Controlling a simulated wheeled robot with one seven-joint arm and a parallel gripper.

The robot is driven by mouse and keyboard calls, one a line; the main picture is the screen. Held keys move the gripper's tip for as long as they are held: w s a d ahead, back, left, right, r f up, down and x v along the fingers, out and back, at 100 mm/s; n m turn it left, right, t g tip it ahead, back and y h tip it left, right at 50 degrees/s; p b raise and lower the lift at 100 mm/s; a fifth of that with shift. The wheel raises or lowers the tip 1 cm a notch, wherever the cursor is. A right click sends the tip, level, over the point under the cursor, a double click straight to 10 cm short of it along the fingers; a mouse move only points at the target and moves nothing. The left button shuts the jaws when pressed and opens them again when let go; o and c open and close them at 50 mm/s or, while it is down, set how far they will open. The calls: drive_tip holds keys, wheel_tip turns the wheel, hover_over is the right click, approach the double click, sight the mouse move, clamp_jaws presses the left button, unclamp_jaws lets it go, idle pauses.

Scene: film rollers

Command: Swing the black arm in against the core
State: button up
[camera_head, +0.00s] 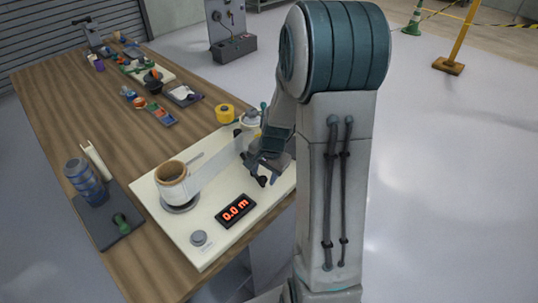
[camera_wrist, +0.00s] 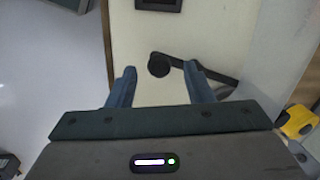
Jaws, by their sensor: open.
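The black arm (camera_wrist: 213,73) shows in the wrist view as a dark bar with a round knob (camera_wrist: 158,65) at its left end. My gripper (camera_wrist: 160,73) is open, with one blue finger on each side of the knob in the picture; I cannot tell whether either touches it. In the head view my gripper (camera_head: 268,172) is low over the right part of the cream board (camera_head: 209,235) and hides much of the arm. A round grey part (camera_wrist: 228,45) lies beside the bar, partly cut off by white film. I cannot tell whether it is the core.
A film roll (camera_head: 173,185) stands at the board's left, with a pale film strip (camera_head: 215,165) running right from it. A red-lit display (camera_head: 235,209) and a grey button (camera_head: 199,238) are at the front. A yellow tape roll (camera_head: 225,114) sits behind the board.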

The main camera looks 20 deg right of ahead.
wheel_tip(320, 180, up, 10)
drive_tip(key=s+d, duration=0.1)
drive_tip(key=shift+s, duration=0.3)
idle(0.3)
drive_tip(key=s+a+r+n, duration=0.3)
drive_tip(key=s+a+n, duration=0.1)
drive_tip(key=s, duration=0.4)
drive_tip(key=s+a+r+n+t+h, duration=0.1)
drive_tip(key=s+a+r+n, duration=0.2)
drive_tip(key=s+a+n, duration=0.2)
drive_tip(key=s+n, duration=0.2)
drive_tip(key=shift+s+r+n, duration=0.25)
drive_tip(key=shift+s+n, duration=0.05)
drive_tip(key=shift+s, duration=0.1)
